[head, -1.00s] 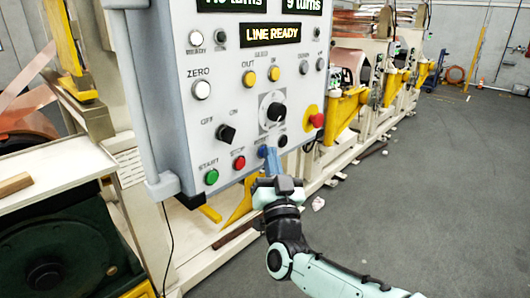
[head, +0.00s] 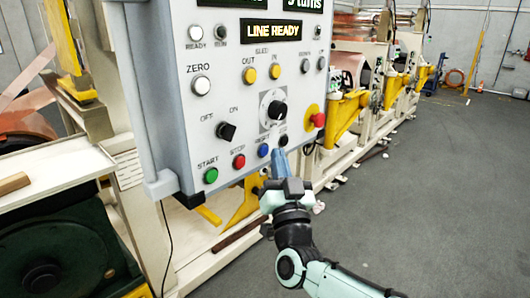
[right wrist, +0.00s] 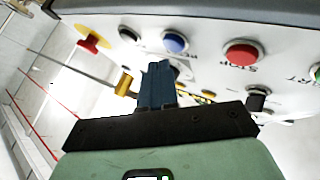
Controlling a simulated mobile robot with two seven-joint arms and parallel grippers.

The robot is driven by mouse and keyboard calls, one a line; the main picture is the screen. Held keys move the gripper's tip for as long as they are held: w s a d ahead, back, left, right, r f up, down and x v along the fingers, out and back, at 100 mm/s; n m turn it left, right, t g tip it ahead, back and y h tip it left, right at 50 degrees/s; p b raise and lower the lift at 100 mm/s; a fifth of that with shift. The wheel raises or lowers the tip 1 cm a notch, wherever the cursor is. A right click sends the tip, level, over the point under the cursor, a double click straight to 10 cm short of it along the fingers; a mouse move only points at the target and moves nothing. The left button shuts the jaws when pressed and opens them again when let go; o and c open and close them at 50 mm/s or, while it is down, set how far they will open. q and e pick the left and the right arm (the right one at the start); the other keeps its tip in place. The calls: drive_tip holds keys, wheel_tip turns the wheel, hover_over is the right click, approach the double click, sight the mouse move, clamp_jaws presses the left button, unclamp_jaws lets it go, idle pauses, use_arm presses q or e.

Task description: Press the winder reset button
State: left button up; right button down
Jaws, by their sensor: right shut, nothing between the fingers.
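The blue reset button (head: 263,150) sits on the lower edge of a grey control panel (head: 180,125), between a red stop button (head: 239,161) and a black button (head: 283,140). My right gripper (head: 278,158) is shut and empty, its blue fingers pointing up just right of and below the blue button. In the right wrist view the blue button (right wrist: 175,42) shows beyond the closed fingertips (right wrist: 157,70), apart from them in the picture. The exact gap to the panel is hard to tell. My left gripper is not in view.
A green start button (head: 211,176), a black knob (head: 273,110) and a red emergency button on a yellow base (head: 317,119) are close by. The panel display (head: 271,32) reads LINE READY. Yellow-armed machines stand behind. Grey floor at right is mostly clear.

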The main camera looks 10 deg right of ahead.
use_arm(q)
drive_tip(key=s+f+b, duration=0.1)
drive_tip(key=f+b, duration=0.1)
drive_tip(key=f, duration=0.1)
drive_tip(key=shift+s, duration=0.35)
use_arm(e)
drive_tip(key=s+d, duration=0.1)
drive_tip(key=s, duration=0.1)
drive_tip(key=s+d, duration=0.1)
drive_tip(key=d, duration=0.1)
drive_tip(key=shift+s, duration=0.4)
drive_tip(key=shift+a, duration=0.1)
